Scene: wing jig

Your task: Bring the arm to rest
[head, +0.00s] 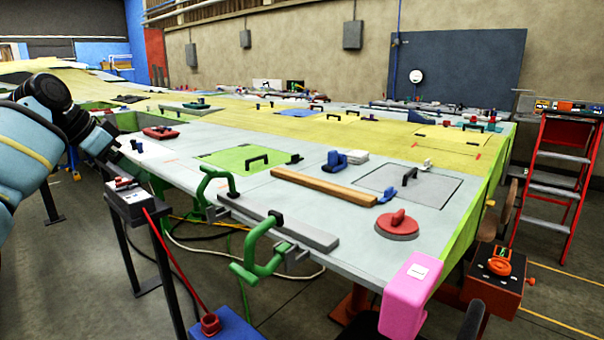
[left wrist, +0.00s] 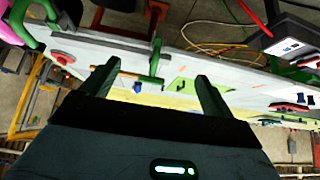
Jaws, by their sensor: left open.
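My left arm comes in from the left in the head view, and its dark gripper (head: 112,160) hangs beside the left edge of the wing panel (head: 330,225), above the small control box on a stand. In the left wrist view the two fingers of the left gripper (left wrist: 157,84) are spread wide apart with nothing held between them. The wing panel also shows beyond the fingers in that view (left wrist: 235,82). The fingertips are small and partly hidden in the head view. I do not see my right gripper in either view.
Green clamps (head: 262,250) stick out from the panel's near edge. The control box (head: 132,200) stands close below my left gripper. A wooden bar (head: 322,188), a red disc (head: 397,225) and a pink block (head: 410,288) are on the panel. A red ladder (head: 560,180) stands right.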

